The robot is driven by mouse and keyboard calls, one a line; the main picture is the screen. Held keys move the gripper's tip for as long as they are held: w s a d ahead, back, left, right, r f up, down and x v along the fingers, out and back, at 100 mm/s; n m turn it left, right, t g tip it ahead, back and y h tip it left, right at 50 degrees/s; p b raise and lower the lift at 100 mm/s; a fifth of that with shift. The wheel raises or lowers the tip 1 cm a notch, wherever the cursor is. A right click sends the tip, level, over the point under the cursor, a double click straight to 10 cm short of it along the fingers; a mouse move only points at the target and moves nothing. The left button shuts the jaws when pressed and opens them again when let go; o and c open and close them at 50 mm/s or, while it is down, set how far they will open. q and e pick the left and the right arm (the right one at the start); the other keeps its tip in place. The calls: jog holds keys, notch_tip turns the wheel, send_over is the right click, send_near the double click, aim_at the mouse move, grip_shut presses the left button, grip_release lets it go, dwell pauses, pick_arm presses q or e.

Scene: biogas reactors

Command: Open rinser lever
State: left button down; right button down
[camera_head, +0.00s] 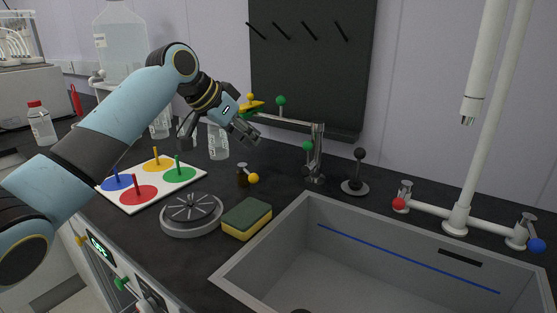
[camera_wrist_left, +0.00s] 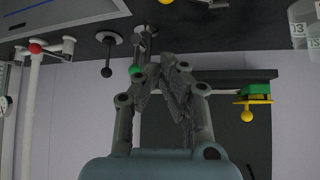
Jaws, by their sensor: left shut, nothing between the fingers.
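No part is labelled as the rinser lever. A round grey rinser-like disc with radial slots (camera_head: 192,213) sits on the counter left of the sink. Behind it, a small dark fitting carries a yellow ball (camera_head: 253,178). A metal tap (camera_head: 318,150) with a green ball (camera_head: 308,146) stands behind the sink; its green ball also shows in the left wrist view (camera_wrist_left: 135,70), partly behind a finger. A black-ball lever (camera_head: 360,155) stands right of it. My left gripper (camera_head: 254,140) is shut and empty, above the counter left of the tap; its fingers meet in the wrist view (camera_wrist_left: 178,72). My right gripper is out of view.
A sponge (camera_head: 246,218) lies between the disc and the sink (camera_head: 400,250). A white board with coloured pegs (camera_head: 200,175) lies to the left. A mixer with red (camera_head: 398,204) and blue (camera_head: 537,245) balls stands right. A clear bottle (camera_head: 218,142) stands near my gripper.

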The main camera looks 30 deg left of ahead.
aim_at(248, 173)
pick_arm(q)
jog(key=shift+w, duration=0.1)
jog(key=shift+r, duration=0.1)
jog(key=b+x, duration=0.1)
jog(key=x, duration=0.9)
jog(key=shift+d, duration=0.1)
jog(key=s, duration=0.1)
jog(key=s+a, duration=0.1)
jog(key=s, duration=0.1)
jog(key=shift+a+f+p, duration=0.25)
jog(key=shift+a+p, duration=0.05)
jog(key=shift+p, duration=0.05)
jog(key=shift+s+f, duration=0.15)
jog(key=shift+s, duration=0.2)
